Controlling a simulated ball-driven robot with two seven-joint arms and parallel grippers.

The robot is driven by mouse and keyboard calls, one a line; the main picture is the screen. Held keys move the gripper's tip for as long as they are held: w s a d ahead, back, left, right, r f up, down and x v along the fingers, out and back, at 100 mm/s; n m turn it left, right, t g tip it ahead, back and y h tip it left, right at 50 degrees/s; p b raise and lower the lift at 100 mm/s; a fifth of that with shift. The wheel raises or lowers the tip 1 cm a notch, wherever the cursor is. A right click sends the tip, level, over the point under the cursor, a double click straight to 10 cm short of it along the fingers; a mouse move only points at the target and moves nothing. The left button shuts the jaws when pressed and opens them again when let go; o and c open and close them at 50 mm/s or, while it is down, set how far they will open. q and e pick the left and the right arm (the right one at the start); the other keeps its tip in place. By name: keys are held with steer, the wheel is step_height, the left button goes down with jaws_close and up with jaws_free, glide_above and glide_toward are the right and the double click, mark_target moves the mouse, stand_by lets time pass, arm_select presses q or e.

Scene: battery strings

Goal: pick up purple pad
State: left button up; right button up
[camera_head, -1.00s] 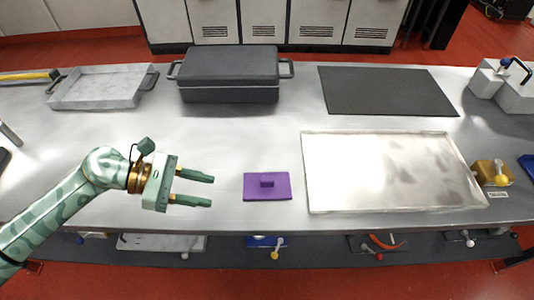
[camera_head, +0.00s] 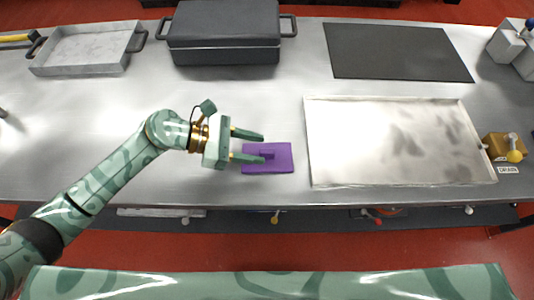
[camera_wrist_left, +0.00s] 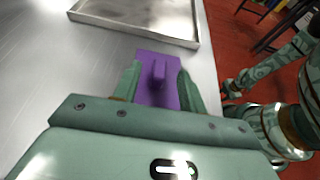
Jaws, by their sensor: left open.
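The purple pad (camera_head: 279,160) lies flat on the metal table, with a small raised purple grip block on its top. My left gripper (camera_head: 264,147) is open, its fingers pointing right, and the fingertips reach over the pad's left part in the head view. In the left wrist view the pad (camera_wrist_left: 157,63) lies ahead, and its raised block (camera_wrist_left: 159,73) stands between the two open fingers (camera_wrist_left: 157,80). The fingers look apart from the block. My right gripper is not in view.
A shallow metal tray (camera_head: 322,150) lies right of the pad. A dark lidded box (camera_head: 224,50) and a grey handled tray (camera_head: 84,68) stand at the back left. A dark mat (camera_head: 398,52) lies at the back right. The table's front edge is close to the pad.

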mark_target(266, 151)
arm_select(q)
steer(key=x, duration=0.4)
steer(key=shift+d+f+b, duration=0.25)
steer(key=shift+b, duration=0.05)
jaws_close()
steer(key=shift+r, duration=0.1)
